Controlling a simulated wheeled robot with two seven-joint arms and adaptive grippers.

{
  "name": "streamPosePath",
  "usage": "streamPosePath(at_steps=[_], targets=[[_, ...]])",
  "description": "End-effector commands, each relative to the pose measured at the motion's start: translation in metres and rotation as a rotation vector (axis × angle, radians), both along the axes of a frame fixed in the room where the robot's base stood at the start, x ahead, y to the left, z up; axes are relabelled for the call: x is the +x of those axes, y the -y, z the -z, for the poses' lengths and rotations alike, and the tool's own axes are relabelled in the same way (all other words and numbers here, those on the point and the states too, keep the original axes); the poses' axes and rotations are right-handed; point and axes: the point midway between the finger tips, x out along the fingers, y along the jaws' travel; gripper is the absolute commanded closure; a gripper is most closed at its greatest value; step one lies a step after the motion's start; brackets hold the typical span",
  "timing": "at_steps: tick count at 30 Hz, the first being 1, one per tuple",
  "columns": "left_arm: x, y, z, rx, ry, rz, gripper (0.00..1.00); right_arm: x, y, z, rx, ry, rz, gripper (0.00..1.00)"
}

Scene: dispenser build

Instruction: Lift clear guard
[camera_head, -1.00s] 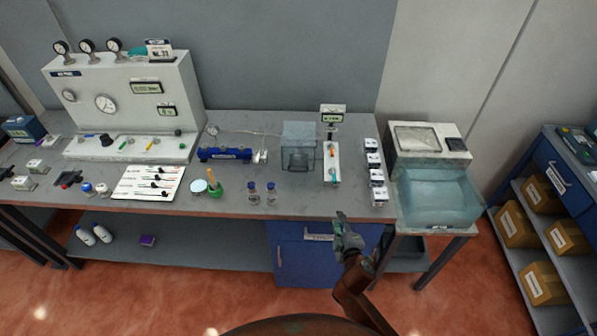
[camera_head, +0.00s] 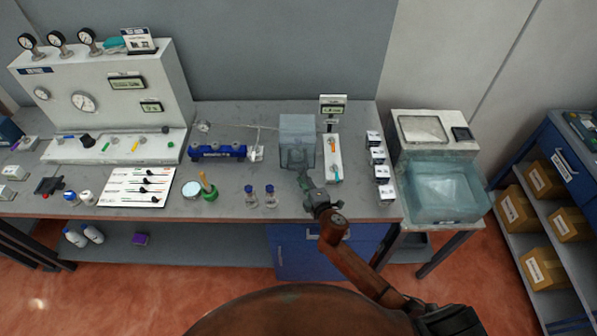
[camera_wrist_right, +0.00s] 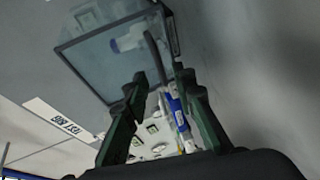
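The clear guard (camera_head: 297,133) is a see-through, box-shaped cover standing on the bench right of the blue manifold. In the right wrist view the guard (camera_wrist_right: 98,62) fills the upper middle, with a small white part visible through its panel. A dark curved bar (camera_wrist_right: 154,55) on its near side shows in line with the gap between my fingers. My right gripper (camera_head: 303,176) is just in front of the guard's near lower edge. In the wrist view its green fingers (camera_wrist_right: 160,76) are apart with a gap between them. Contact with the bar cannot be told. My left gripper is out of view.
A white strip fixture (camera_head: 333,160) with a small display stands close right of the guard, then several small white boxes (camera_head: 380,172). Two small vials (camera_head: 260,197) stand left of my gripper. A teal basin (camera_head: 445,193) is further right.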

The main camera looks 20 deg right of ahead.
Motion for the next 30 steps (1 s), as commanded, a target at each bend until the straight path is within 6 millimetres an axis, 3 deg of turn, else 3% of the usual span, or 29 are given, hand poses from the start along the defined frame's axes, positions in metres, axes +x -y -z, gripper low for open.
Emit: streamPosePath(at_steps=[5,13,17,28,30], targets=[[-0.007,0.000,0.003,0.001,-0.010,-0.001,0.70,0.024,-0.003,0.005,0.001,0.000,0.001,0.76],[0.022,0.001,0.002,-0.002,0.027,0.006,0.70,0.033,-0.004,0.007,0.001,0.000,0.001,0.76],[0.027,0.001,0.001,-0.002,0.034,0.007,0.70,0.033,-0.004,0.006,0.001,0.000,0.001,0.76],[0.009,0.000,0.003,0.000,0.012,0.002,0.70,0.033,-0.003,0.007,0.001,0.000,0.001,1.00],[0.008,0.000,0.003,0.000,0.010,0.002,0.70,0.033,-0.003,0.007,0.001,-0.001,0.001,1.00]])
